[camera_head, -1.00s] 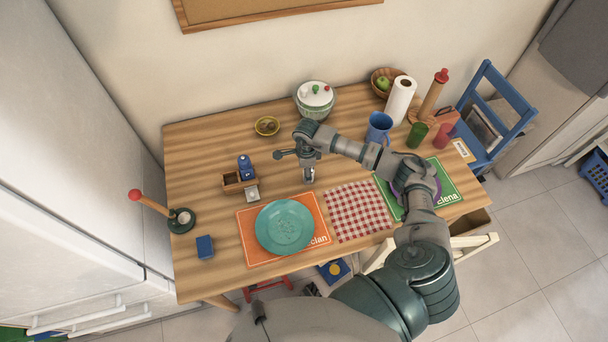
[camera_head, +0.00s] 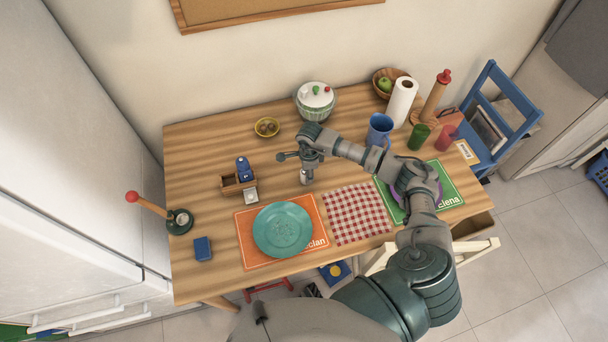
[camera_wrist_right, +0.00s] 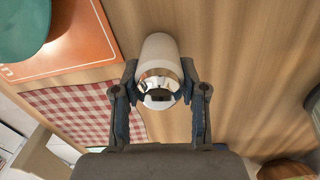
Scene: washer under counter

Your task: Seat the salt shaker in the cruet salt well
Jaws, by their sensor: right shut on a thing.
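The salt shaker, a white cylinder with a shiny metal cap, is between the fingers of my right gripper (camera_head: 307,166). In the right wrist view the shaker (camera_wrist_right: 158,50) points away from the palm, cap toward me, with a blue-padded finger on each side. In the head view the shaker (camera_head: 306,178) shows below the fingers, over or on the bare table; I cannot tell whether it touches the wood. The cruet (camera_head: 231,187), a small wooden holder with a blue item (camera_head: 244,169) at its back, stands to the left. Its wells are too small to make out. My left gripper is out of view.
A teal plate (camera_head: 283,230) lies on an orange placemat (camera_head: 247,249) in front of the cruet. A checkered cloth (camera_head: 356,213) lies right. Bare wood separates shaker and cruet.

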